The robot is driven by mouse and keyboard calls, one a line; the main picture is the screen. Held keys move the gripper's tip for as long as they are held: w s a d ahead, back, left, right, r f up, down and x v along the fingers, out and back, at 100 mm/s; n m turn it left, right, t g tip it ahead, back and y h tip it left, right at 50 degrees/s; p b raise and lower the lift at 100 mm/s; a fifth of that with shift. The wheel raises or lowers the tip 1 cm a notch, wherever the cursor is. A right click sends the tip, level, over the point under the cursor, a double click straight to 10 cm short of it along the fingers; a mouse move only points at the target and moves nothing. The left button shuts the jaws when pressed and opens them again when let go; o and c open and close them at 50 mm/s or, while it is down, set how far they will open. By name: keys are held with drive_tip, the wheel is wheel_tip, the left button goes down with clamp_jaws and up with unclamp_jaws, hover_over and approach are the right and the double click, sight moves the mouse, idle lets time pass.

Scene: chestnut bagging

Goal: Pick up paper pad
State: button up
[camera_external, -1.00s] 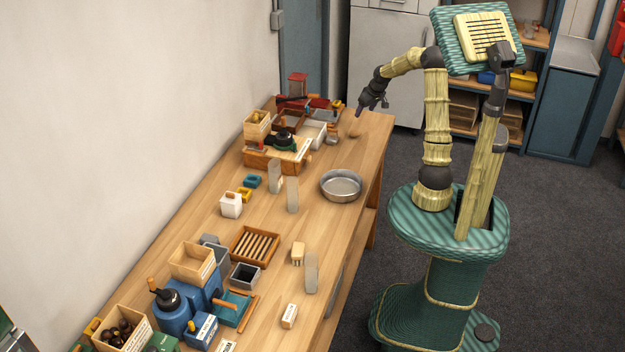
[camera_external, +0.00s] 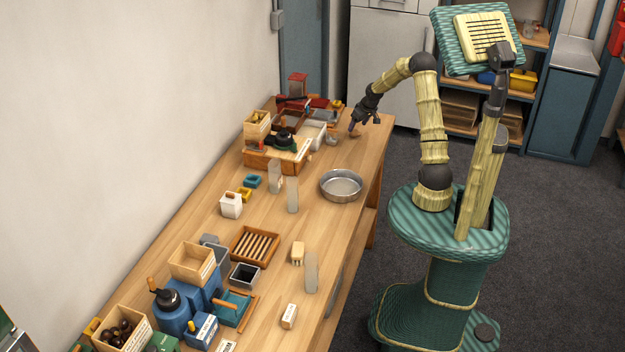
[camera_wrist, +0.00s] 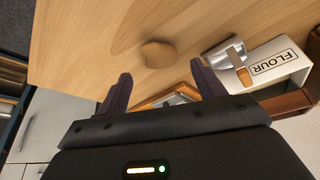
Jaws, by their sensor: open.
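A small rounded tan-brown piece (camera_wrist: 158,54) lies on the wooden table top in the wrist view, just beyond and between my fingertips. It looks like the paper pad, but its markings are too plain to be certain. My gripper (camera_wrist: 160,70) is open and empty, its two dark fingers apart on either side of the piece and not visibly touching it. In the external view my gripper (camera_external: 356,129) points down low over the far right part of the table, and the piece is mostly hidden there.
A white box marked FLOUR (camera_wrist: 284,68) and a metal scoop (camera_wrist: 226,52) with a wooden handle lie right of the piece in the wrist view. A round metal pan (camera_external: 341,185) stands nearer on the table (camera_external: 215,265). Wooden boxes and trays crowd the table's wall side.

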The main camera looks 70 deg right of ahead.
sight(356, 130)
drive_tip(key=x, duration=0.5)
drive_tip(key=shift+s, duration=0.15)
drive_tip(key=shift+c, duration=0.2)
drive_tip(key=c, duration=1)
